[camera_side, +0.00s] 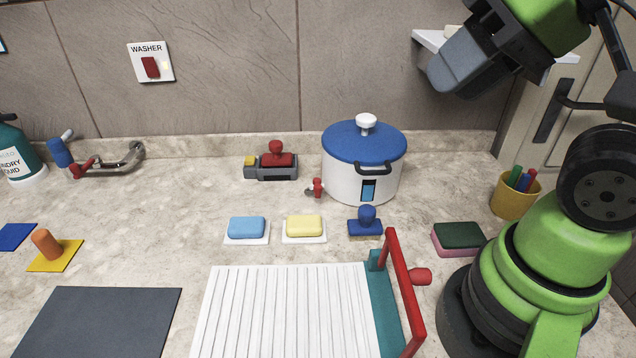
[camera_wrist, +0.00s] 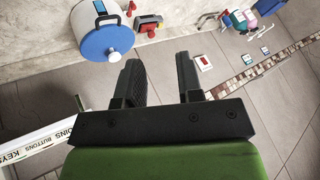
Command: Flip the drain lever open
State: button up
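Several red handles show, and no label tells which is the drain lever. A short red lever (camera_side: 83,168) sits on a chrome pipe (camera_side: 122,162) at the back left of the counter, beside a blue cap (camera_side: 60,152). A small red tap (camera_side: 317,187) sits at the lower left of a white pot with a blue lid (camera_side: 365,140). The pot also shows in the wrist view (camera_wrist: 107,40). My gripper (camera_side: 440,80) is high at the upper right, far from the pipe. Its two fingers stand apart and empty in the wrist view (camera_wrist: 160,80).
A red knob on a grey base (camera_side: 275,162) stands left of the pot. A red bar handle (camera_side: 405,290) rises from the ribbed white board (camera_side: 285,310) in front. Two soap bars, a blue stamp (camera_side: 366,220) and a sponge (camera_side: 458,237) lie mid-counter. A pen cup (camera_side: 515,195) is beside my arm.

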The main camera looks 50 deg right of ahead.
jog(key=shift+w+a, duration=0.1)
jog(key=shift+w, duration=0.05)
jog(key=c, duration=0.4)
jog(key=w+a+f+m, duration=0.1)
jog(key=w, duration=0.1)
jog(key=w+a+m, duration=0.1)
jog(key=w, duration=0.1)
jog(key=w+a+f+m+y, duration=0.1)
jog(key=w, duration=0.1)
jog(key=shift+f, duration=0.3)
grip_shut()
jog(key=w+d+f+m+h, duration=0.1)
jog(key=w+f+m+h, duration=0.1)
jog(key=f+m, duration=0.3)
jog(key=w+d+f+m+g+h, duration=0.1)
jog(key=f+m+h, duration=0.3)
jog(key=f, duration=0.7)
jog(key=shift+w+d+m+g+h, duration=0.35)
jog(key=shift+w+d+h, duration=0.25)
jog(key=shift+w+h, duration=0.2)
